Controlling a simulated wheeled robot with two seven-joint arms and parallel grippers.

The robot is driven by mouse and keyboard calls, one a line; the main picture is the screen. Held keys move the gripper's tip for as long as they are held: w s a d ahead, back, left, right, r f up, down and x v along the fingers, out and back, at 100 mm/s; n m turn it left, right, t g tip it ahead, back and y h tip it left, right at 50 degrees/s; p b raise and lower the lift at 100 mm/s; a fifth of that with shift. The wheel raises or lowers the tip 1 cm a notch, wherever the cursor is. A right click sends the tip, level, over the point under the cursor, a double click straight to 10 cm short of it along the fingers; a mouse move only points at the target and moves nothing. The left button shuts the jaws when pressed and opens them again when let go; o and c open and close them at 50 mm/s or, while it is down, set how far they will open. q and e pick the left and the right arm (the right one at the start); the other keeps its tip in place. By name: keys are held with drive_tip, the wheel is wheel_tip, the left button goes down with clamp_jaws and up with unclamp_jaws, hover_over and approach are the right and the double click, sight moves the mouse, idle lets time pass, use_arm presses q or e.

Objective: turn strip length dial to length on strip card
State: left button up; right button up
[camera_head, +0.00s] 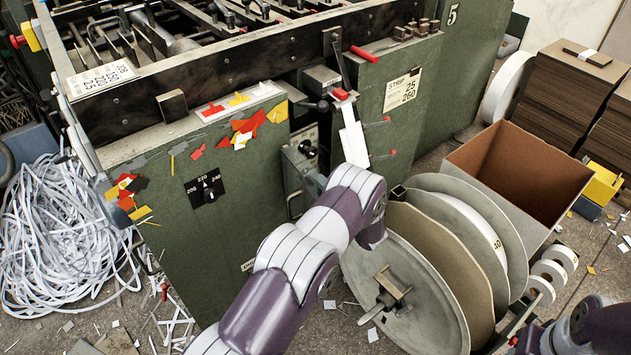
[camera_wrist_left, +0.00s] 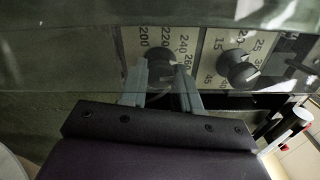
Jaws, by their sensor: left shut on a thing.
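The strip card (camera_head: 403,90) is on the green machine front in the head view and reads STRIP, 25 and 260. In the left wrist view the length dial (camera_wrist_left: 161,75) is a dark round knob on a pale plate marked 200, 220, 240 and 260. My left gripper (camera_wrist_left: 162,66) has one finger on each side of this knob and is shut on it. The fingers cover part of the knob, so its pointer cannot be read. In the head view my left arm reaches to the machine front, and its fingers are hidden. My right gripper is not in view.
A second dial (camera_wrist_left: 238,70), marked 15 to 45, sits close to the right of my fingers. A black dial plate (camera_head: 206,187) is on the left cabinet. Large reels (camera_head: 412,290) and an open cardboard box (camera_head: 520,180) stand right of my arm. Tangled strips (camera_head: 62,240) lie left.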

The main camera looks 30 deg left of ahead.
use_arm(q)
drive_tip(key=shift+m, duration=0.5)
drive_tip(key=o, duration=1.1)
drive_tip(key=shift+c, duration=0.2)
drive_tip(key=p+v, duration=0.2)
drive_tip(key=v, duration=1)
drive_tip(key=shift+s+d, duration=0.2)
drive_tip(key=shift+d, duration=0.15)
drive_tip(key=shift+f, duration=0.1)
